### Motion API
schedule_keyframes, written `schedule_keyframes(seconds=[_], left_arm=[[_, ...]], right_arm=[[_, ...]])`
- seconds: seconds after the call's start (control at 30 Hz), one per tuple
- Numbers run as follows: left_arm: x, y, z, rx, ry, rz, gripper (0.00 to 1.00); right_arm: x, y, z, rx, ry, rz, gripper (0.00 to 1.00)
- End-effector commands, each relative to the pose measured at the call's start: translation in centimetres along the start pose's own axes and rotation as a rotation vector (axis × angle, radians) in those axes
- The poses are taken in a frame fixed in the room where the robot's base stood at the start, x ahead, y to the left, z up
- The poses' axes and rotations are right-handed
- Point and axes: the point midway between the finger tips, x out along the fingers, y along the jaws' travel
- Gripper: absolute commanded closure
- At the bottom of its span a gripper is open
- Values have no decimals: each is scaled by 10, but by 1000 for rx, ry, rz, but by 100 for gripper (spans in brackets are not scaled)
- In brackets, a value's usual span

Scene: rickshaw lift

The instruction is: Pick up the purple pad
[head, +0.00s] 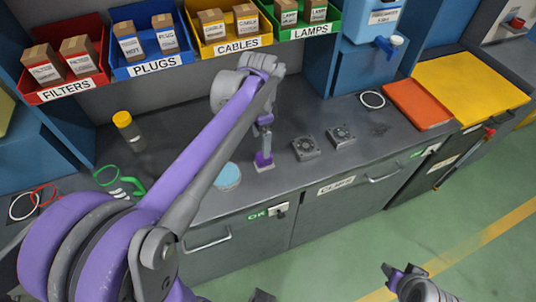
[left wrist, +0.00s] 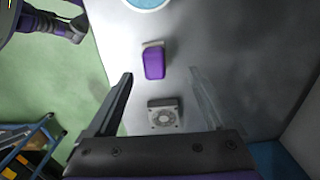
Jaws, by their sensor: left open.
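The purple pad (head: 263,160) is a small purple block with a pale grey edge, lying on the grey worktop between a light blue disc and the fans. It also shows in the left wrist view (left wrist: 154,64). My left gripper (head: 265,138) points down over the worktop near the pad, partly hidden by its own arm in the head view. In the left wrist view its fingers (left wrist: 160,75) are apart with nothing between them; the pad lies beyond them. My right gripper (head: 400,271) is low over the green floor, away from the worktop.
Two grey fans (head: 306,148) (head: 342,136) sit right of the pad; one shows in the left wrist view (left wrist: 163,114). The light blue disc (head: 228,176) is left. Labelled bins (head: 154,64) line the back. An orange tray (head: 418,105) lies right.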

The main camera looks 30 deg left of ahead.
Motion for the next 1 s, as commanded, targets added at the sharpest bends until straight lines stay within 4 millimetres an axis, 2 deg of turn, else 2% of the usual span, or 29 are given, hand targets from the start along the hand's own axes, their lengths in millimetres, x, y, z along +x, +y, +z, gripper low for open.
schedule_keyframes(seconds=[0.1, 0.37, 0.63, 0.93, 0.97, 1.0], left_arm=[[21, 1, 0, 0, 0, 0, 12], [41, 3, -3, 1, 1, -1, 12], [79, 8, -9, -2, 1, -1, 12], [84, 8, -9, -2, 1, -2, 12], [84, 8, -9, -2, 1, -2, 14], [84, 8, -9, -2, 1, -2, 21]], right_arm=[[2, 0, 3, 0, -2, 0, 52], [2, 0, 2, 0, -2, 0, 52], [2, 0, 2, 0, -2, 0, 52], [2, 0, 3, 0, -2, 0, 52], [2, 0, 3, 0, -2, 0, 52], [2, 0, 3, 0, -2, 0, 52]])
